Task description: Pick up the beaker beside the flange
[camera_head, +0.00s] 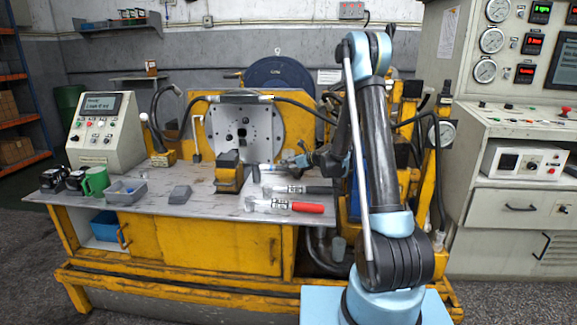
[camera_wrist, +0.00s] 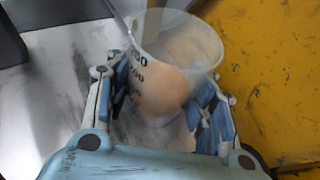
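The clear beaker (camera_wrist: 165,70) with dark graduation marks stands between the two fingers of my gripper (camera_wrist: 165,95) in the wrist view. The blue finger pads lie close along its left and right sides. I cannot tell whether both pads press on it. In the head view my gripper (camera_head: 282,167) is low over the bench top, at the beaker (camera_head: 266,170), which is small and partly hidden there. The round grey flange (camera_head: 262,127) stands upright behind, on the yellow machine.
A yellow and black block (camera_head: 229,172) stands just left of the beaker. The front bench edge is mostly clear.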

